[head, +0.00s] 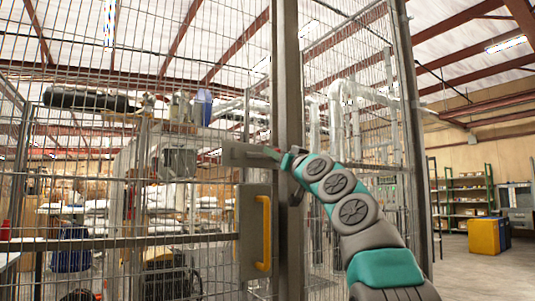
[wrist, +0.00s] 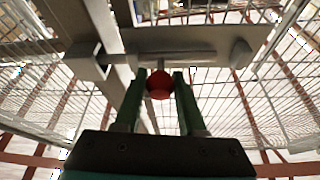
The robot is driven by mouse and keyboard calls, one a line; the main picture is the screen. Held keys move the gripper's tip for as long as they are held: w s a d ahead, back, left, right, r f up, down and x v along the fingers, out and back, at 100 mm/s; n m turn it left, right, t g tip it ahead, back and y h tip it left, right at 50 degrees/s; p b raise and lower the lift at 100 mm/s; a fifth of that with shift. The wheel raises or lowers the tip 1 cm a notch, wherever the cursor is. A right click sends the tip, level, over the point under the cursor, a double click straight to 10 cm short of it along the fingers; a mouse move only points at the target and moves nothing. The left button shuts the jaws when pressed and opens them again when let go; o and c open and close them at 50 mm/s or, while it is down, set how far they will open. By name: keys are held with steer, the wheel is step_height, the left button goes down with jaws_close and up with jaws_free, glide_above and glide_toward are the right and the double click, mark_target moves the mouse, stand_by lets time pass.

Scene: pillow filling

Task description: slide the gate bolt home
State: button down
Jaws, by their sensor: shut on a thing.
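The gate bolt (wrist: 205,57) is a grey bar on a plate, running across the wrist view, with a red round knob (wrist: 159,85) below it. My gripper (wrist: 160,78) has its two green fingers closed on either side of the knob. A square grey keeper (wrist: 88,66) with a dark opening is to the left of the bolt. The bolt's left end is close to the keeper; I cannot tell how far in it is. In the head view my gripper (head: 279,154) is at the grey bolt plate (head: 240,154) beside the post; the knob is hidden there.
The mesh gate (head: 190,220) has a yellow handle (head: 263,233) on a grey plate below the bolt. A tall grey post (head: 286,80) stands behind my gripper. Shelving and a yellow bin (head: 484,237) are far right, with open floor before them.

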steer(key=shift+d+r, duration=0.15)
steer(key=shift+d, duration=0.1)
steer(key=c, duration=0.7)
jaws_free()
steer(key=shift+w, duration=0.1)
steer(key=shift+o, duration=1)
steer(key=shift+s+d+f+b, duration=0.15)
steer(key=shift+s+f+b, duration=0.25)
steer(key=shift+b, duration=0.15)
steer(key=b+v, duration=0.5)
steer(key=v, duration=0.1)
steer(key=shift+s+d+b, duration=0.2)
steer(key=shift+s+b, duration=0.1)
